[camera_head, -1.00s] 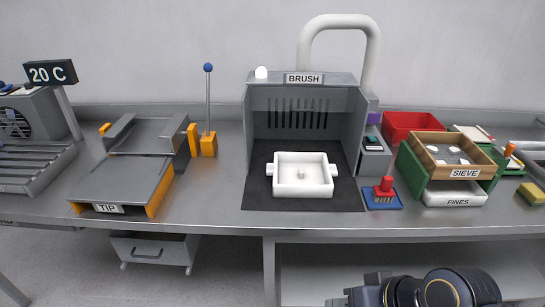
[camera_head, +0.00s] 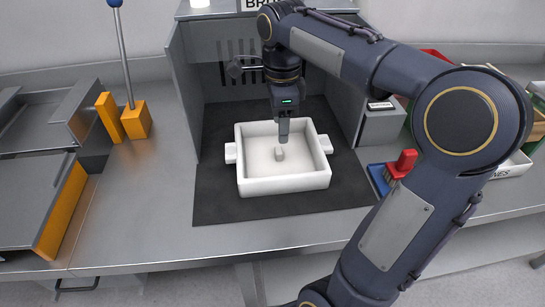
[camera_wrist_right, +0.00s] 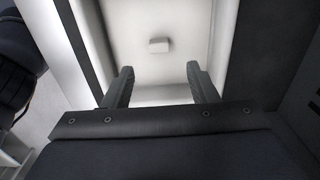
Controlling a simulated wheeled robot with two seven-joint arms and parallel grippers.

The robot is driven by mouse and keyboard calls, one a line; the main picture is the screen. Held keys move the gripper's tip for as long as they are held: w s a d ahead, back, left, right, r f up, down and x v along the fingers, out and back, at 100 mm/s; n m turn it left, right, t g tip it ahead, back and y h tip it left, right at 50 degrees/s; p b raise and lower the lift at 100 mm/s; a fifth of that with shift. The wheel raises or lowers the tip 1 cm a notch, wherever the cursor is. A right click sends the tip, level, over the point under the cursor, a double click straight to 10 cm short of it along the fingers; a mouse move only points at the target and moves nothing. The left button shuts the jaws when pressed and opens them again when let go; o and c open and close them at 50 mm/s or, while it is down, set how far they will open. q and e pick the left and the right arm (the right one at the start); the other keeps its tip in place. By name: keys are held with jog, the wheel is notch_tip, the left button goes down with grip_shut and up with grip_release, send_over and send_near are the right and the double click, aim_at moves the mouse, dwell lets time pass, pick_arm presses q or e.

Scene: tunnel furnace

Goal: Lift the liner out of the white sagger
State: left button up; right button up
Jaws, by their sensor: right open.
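The white sagger (camera_head: 285,185) stands on the black mat inside the brush booth, with a lug on each side. The liner's floor (camera_head: 262,158) shows inside it as a pale surface with a small white knob (camera_head: 279,154) in the middle. I cannot clearly tell the liner's edge from the sagger. My right gripper (camera_head: 283,137) points down over the sagger, just behind the knob. In the right wrist view its two fingers (camera_wrist_right: 158,88) are apart, with the knob (camera_wrist_right: 159,45) beyond them and nothing between them. My left gripper is not in view.
The booth's side walls (camera_head: 184,110) rise close on both sides. The red brush (camera_head: 402,163) on its blue pad (camera_head: 378,178) lies to the right, partly behind my right arm. An orange block with a post (camera_head: 135,121) stands left. Bare bench (camera_head: 140,205) lies between.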

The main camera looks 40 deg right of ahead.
aim_at(279, 150)
jog(key=f+b, duration=0.1)
jog(key=f, duration=0.6)
jog(key=shift+a, duration=0.2)
jog(key=shift+c, duration=0.4)
jog(key=c, duration=1)
